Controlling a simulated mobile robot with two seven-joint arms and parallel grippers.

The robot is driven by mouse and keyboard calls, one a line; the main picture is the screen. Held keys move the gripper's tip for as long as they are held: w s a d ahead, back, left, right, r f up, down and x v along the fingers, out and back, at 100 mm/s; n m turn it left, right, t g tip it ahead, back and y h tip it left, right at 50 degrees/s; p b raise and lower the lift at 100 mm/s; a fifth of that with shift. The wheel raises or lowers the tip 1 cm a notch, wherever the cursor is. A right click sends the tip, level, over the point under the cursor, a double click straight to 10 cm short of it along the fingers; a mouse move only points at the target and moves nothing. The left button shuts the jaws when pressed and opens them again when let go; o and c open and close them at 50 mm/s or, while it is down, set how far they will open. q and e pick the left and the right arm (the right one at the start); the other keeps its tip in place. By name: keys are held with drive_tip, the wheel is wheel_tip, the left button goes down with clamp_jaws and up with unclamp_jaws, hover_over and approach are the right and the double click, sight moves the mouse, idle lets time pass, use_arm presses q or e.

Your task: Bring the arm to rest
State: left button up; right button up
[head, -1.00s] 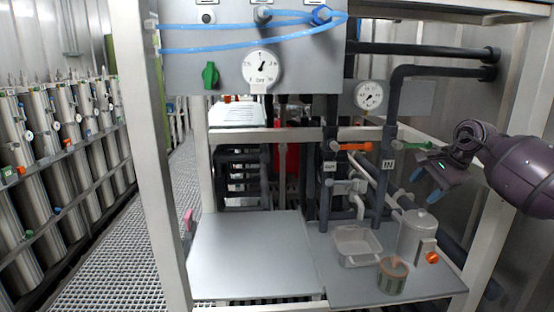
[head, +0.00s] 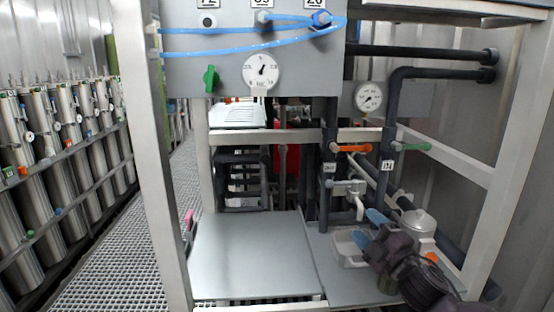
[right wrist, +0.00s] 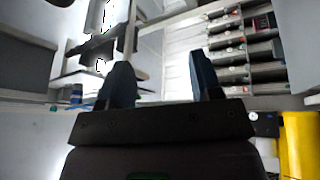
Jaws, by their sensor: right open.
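My right gripper (head: 371,227) shows in the head view at the lower right, over the right part of the shelf. Its blue fingers point up and left, in front of the clear tray. In the right wrist view the two dark blue fingers (right wrist: 160,85) stand apart with nothing between them. My right arm comes in from the bottom right and hides part of the tray and most of the cup beside it. My left gripper is in neither view.
The clear tray (head: 345,251) and a lidded metal canister (head: 416,224) stand on the right shelf plate. The left shelf plate (head: 250,258) is bare. Orange (head: 352,149) and green (head: 412,146) valve handles stick out above. Frame posts stand at both sides.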

drive_tip(key=s+d+f+m+g+h, duration=0.3)
drive_tip(key=s+f+m+h, duration=0.3)
drive_tip(key=s+f+m, duration=0.85)
drive_tip(key=s+d+f+m+g+h, duration=0.1)
drive_tip(key=s+d+f+m+g, duration=0.1)
drive_tip(key=s+f, duration=0.6)
drive_tip(key=s+d+f+m+g+h, duration=0.1)
drive_tip(key=s+f+m+g+h, duration=0.1)
drive_tip(key=s+f, duration=0.6)
drive_tip(key=s, duration=0.6)
drive_tip(key=shift+s+d+g+p, duration=0.2)
drive_tip(key=shift+d+g+p, duration=0.1)
drive_tip(key=shift+d+p, duration=0.1)
